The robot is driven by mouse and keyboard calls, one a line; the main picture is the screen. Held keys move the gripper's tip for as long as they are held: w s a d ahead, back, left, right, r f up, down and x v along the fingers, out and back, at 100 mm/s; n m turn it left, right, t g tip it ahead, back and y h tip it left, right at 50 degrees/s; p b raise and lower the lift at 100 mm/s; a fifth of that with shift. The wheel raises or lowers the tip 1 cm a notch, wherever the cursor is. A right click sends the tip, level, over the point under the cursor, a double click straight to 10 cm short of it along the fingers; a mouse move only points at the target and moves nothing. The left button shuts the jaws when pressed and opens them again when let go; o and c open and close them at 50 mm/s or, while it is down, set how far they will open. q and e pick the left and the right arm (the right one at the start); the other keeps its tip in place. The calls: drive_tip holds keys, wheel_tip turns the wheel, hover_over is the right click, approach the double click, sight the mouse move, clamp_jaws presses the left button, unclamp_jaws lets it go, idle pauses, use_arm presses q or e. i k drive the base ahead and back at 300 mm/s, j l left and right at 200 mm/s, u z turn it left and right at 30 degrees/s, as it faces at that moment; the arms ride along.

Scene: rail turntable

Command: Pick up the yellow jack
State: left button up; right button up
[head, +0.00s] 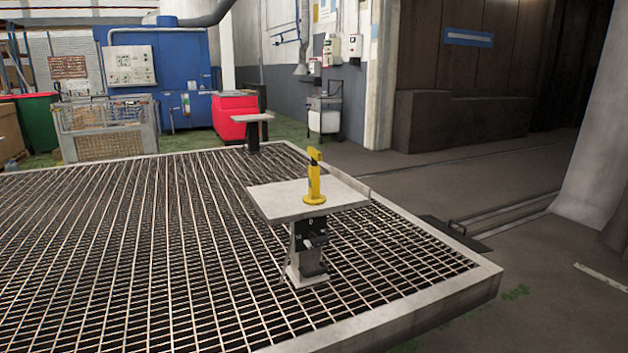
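The yellow jack (314,184) stands upright on a small, pale square tabletop (272,203), right of its middle. It has a round yellow base, a dark part at mid-height and a short head on top. The tabletop sits on a single pedestal (307,262) with a dark box on it, on the metal grating. Neither of my grippers shows in the head view, and nothing touches the jack.
The raised grating platform (130,260) has a pale rim (420,316). A second small table (252,118) stands at its far edge. Behind are a red cabinet (236,108), a wire crate (106,130) and a blue machine (185,65). Dark floor (560,270) lies open at right.

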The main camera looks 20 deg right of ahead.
sight(314, 198)
drive_tip(key=i+l, duration=0.1)
drive_tip(key=l, duration=0.3)
drive_tip(key=i+l+z, duration=0.15)
drive_tip(key=l, duration=0.65)
drive_tip(key=i+l+z, duration=0.1)
drive_tip(key=l, duration=0.25)
drive_tip(key=i+l+z, duration=0.1)
drive_tip(key=l, duration=0.25)
drive_tip(key=i, duration=0.1)
